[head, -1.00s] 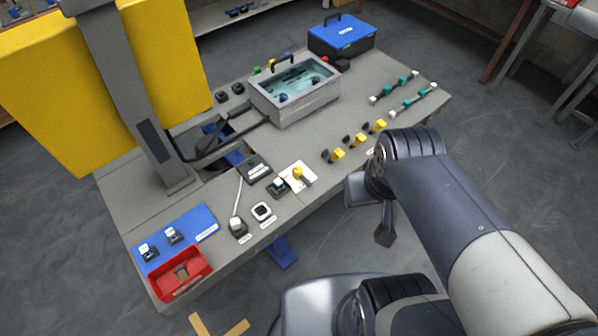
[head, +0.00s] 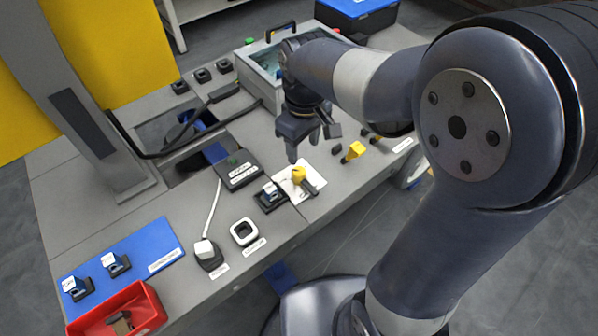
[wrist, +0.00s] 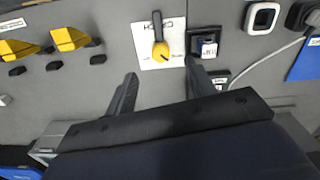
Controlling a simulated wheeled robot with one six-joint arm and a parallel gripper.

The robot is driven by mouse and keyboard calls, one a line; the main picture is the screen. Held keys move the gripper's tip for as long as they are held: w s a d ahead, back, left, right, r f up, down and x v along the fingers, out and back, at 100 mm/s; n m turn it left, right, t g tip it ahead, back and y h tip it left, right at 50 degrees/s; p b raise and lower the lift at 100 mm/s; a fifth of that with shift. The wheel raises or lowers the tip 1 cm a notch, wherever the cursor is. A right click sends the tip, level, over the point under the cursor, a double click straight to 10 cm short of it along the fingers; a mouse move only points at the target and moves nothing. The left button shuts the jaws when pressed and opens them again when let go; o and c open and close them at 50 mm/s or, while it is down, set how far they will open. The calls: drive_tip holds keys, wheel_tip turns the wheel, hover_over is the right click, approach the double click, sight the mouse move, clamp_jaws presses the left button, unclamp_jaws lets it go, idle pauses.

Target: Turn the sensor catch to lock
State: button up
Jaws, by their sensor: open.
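The sensor catch is a yellow knob (head: 298,174) with a dark lever on a white labelled plate (head: 285,187). In the wrist view the catch (wrist: 160,50) shows at top middle, its dark lever pointing up the picture, on its plate (wrist: 147,62). A dark block with a silver and blue sensor (wrist: 208,47) sits right beside the plate; it also shows in the head view (head: 270,190). My gripper (head: 305,152) is open and empty above the table, just behind the catch in the head view. In the wrist view its fingers (wrist: 160,88) are spread below the knob, apart from it.
Yellow catches (wrist: 70,38) stand in a row beside the plate. A white square ring (head: 244,232) and a corded plug (head: 207,253) lie nearer the front left. A red tray (head: 145,300) is at front left.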

sight(299, 171)
drive_tip(key=shift+w+a+f+b, duration=0.35)
drive_tip(key=shift+w+f, duration=0.35)
drive_tip(key=shift+f, duration=0.5)
wheel_tip(299, 171, down, 10)
drive_tip(key=b, duration=0.2)
drive_tip(key=shift+b, duration=0.3)
drive_tip(key=c, duration=1)
